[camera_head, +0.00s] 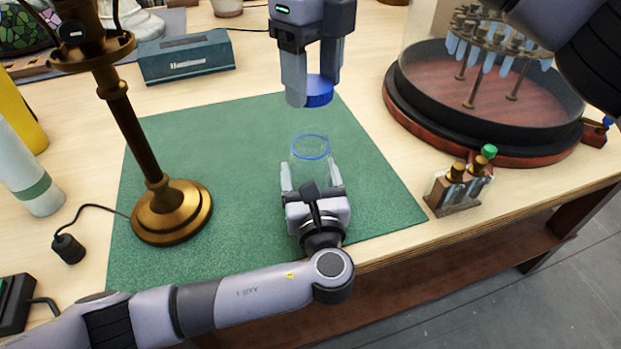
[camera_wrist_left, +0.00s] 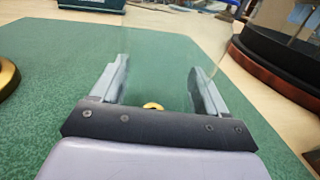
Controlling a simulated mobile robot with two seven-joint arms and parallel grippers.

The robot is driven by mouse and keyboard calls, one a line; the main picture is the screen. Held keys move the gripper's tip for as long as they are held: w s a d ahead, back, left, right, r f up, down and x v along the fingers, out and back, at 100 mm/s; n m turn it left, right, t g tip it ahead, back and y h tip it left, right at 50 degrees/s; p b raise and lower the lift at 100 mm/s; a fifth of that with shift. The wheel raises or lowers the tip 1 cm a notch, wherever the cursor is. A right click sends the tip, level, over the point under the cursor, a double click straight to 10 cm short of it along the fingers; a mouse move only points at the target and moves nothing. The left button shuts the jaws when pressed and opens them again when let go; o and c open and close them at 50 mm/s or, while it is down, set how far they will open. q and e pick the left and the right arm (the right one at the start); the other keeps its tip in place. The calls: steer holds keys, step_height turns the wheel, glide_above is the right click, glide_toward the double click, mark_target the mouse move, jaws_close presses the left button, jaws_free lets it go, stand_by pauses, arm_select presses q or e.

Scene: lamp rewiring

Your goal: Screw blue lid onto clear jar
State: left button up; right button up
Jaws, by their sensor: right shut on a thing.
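The clear jar (camera_head: 311,172) stands on the green mat (camera_head: 235,135), with a blue ring around its open top. My left gripper (camera_head: 312,178) comes in low from the front, with one finger on each side of the jar; I cannot tell whether the fingers press on it. In the left wrist view the same fingers (camera_wrist_left: 158,88) stand wide apart around the faint, see-through jar. My right gripper (camera_head: 308,92) points down from above, shut on the blue lid (camera_head: 320,93). The lid is above the jar and apart from it, slightly right of its mouth.
A brass lamp stand (camera_head: 172,212) stands left on the mat. A glass-covered carousel with a dark round base (camera_head: 425,95) is at right. A small rack of bottles (camera_head: 458,188) sits near the table's front edge. A teal box (camera_head: 186,57) is at the back.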

mark_target(310, 172)
arm_select(q)
steer(key=c, duration=0.8)
steer(key=shift+o, duration=0.2)
arm_select(e)
steer(key=shift+f, duration=2.5)
steer(key=shift+f, duration=0.9)
steer(key=shift+f, duration=0.55)
